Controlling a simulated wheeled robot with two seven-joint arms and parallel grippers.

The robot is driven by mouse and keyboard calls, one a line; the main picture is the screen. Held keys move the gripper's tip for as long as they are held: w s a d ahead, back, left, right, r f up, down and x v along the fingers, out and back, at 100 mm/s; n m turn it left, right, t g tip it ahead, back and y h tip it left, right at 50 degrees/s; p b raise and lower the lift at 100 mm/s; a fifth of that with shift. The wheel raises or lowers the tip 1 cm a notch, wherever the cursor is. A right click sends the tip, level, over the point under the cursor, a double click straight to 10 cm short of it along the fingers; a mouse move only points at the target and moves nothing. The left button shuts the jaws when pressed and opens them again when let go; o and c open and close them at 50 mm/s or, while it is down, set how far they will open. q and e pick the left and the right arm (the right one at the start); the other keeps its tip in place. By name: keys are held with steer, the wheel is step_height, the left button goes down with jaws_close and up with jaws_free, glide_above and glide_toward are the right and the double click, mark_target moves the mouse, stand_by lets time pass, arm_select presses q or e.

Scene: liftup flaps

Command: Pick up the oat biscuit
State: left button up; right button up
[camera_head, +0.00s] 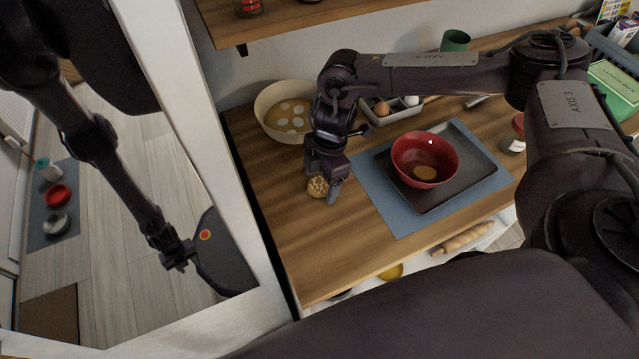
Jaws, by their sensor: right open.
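A round, golden-brown oat biscuit (317,187) shows at the tip of my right gripper (326,184), over the left part of the wooden counter. My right gripper points down and is open, with one finger just right of the biscuit. The hand hides part of the biscuit and the other finger, so I cannot tell whether they touch. Another brown, biscuit-like round (425,173) lies inside the red bowl (440,157). My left gripper (180,262) hangs at the left over the floor, away from the counter; its jaws are too small and dark to read.
The red bowl stands on a dark tray (478,160) on a blue-grey mat (385,212). A cream bowl with pale rounds (268,98) and an egg holder (385,117) stand behind. A jar (513,140) is at the right. The counter's front left (310,255) is clear.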

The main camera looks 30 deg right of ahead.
arm_select(q)
steer(key=shift+s, duration=0.45)
arm_select(e)
steer(key=c, duration=1)
arm_select(q)
steer(key=shift+f, duration=0.1)
arm_select(e)
steer(key=shift+c, duration=0.2)
steer(key=shift+r, duration=0.1)
